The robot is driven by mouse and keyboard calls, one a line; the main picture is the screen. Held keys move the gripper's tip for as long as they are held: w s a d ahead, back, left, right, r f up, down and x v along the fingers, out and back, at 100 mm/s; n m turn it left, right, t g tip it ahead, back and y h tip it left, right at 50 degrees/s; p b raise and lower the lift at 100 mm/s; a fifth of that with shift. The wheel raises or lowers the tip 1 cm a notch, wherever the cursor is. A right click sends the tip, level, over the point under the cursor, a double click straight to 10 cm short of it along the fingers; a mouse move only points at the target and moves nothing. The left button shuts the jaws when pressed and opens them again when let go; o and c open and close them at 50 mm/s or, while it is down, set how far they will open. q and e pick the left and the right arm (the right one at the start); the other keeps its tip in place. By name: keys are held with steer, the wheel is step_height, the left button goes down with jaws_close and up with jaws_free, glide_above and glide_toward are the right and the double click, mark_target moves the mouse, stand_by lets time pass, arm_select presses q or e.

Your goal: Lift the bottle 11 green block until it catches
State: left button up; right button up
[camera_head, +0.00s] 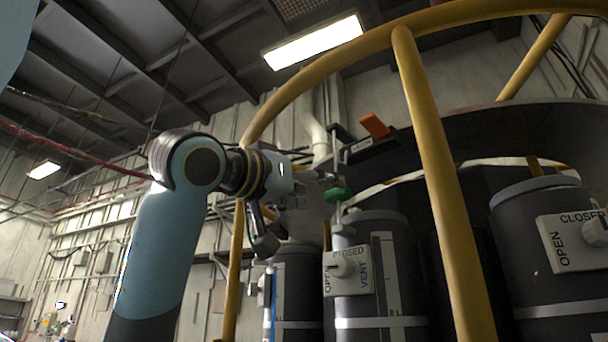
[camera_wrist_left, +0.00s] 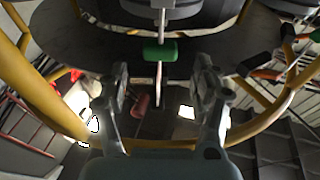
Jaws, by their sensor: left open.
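The green block (camera_head: 338,195) sits on a thin upright rod above a dark grey bottle (camera_head: 370,268) that has a white OPEN/CLOSED VENT plate. In the left wrist view the green block (camera_wrist_left: 160,52) is on its pale rod, ahead of my left gripper (camera_wrist_left: 168,80) and roughly centred between its fingers. My left gripper (camera_head: 292,208) is open and empty, at the left of the block in the head view. Whether any finger touches the block I cannot tell. My right gripper is not in view.
A yellow tube frame (camera_head: 437,190) curves over the bottles, with an upright post right of the block. An orange block (camera_head: 374,125) stands above on a dark bracket. Another bottle (camera_head: 545,250) with an OPEN/CLOSED plate is at the right. Open space lies left of my arm.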

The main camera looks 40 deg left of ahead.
mark_target(333, 193)
arm_select(q)
steer(key=shift+w+r+p, duration=0.25)
steer(key=shift+w+p, duration=0.15)
steer(key=shift+w, duration=0.8)
steer(key=shift+w+r+p, duration=0.25)
steer(key=shift+w+p, duration=0.15)
steer(key=shift+w, duration=0.9)
steer(key=shift+c, duration=0.2)
